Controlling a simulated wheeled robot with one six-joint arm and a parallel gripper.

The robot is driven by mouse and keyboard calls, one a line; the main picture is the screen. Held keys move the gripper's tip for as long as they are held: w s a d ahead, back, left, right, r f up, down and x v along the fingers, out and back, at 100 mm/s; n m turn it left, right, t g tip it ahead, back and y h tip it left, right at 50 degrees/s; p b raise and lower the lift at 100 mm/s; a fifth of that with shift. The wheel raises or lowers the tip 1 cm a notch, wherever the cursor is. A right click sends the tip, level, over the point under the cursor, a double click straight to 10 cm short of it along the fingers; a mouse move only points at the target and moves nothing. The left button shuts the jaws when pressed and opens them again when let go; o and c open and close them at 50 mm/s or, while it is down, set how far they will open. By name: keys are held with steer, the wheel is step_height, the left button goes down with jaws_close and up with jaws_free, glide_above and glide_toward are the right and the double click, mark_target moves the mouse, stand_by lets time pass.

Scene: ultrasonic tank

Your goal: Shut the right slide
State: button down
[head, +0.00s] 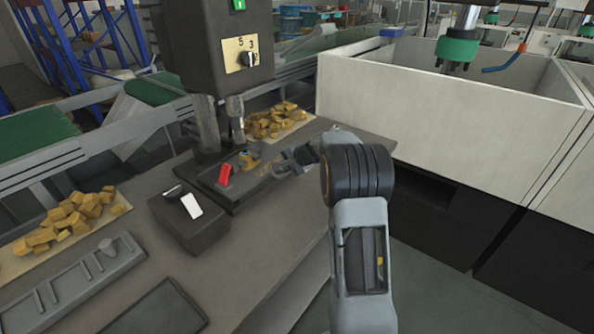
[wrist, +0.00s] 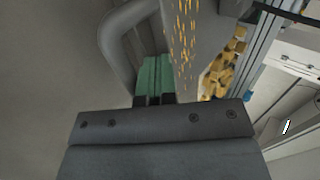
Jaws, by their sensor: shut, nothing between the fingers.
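A dark fixture (head: 240,185) sits on the bench under the drill-like machine. It has a red part (head: 225,174) on its left and a small yellow and teal part (head: 246,159) near its middle. My gripper (head: 288,161) is at the fixture's right end, low over the bench, with its fingers closed and empty. I cannot tell whether it touches the fixture. The right slide cannot be made out clearly; my gripper and arm partly cover that side. In the wrist view, the fingertips (wrist: 154,99) are in front of a green surface (wrist: 153,75), beside a grey curved bar (wrist: 122,35).
A switch box (head: 190,217) stands left of the fixture. Yellow blocks lie in piles at left (head: 65,222) and behind the machine (head: 275,121). The machine column (head: 205,125) rises behind the fixture. A large white-walled tank (head: 440,110) stands at right.

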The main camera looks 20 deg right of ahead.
steer(key=shift+w+a, duration=0.45)
steer(key=shift+w, duration=0.3)
steer(key=shift+w+a+r, duration=0.1)
steer(key=shift+r, duration=0.05)
steer(key=shift+a+r, duration=0.1)
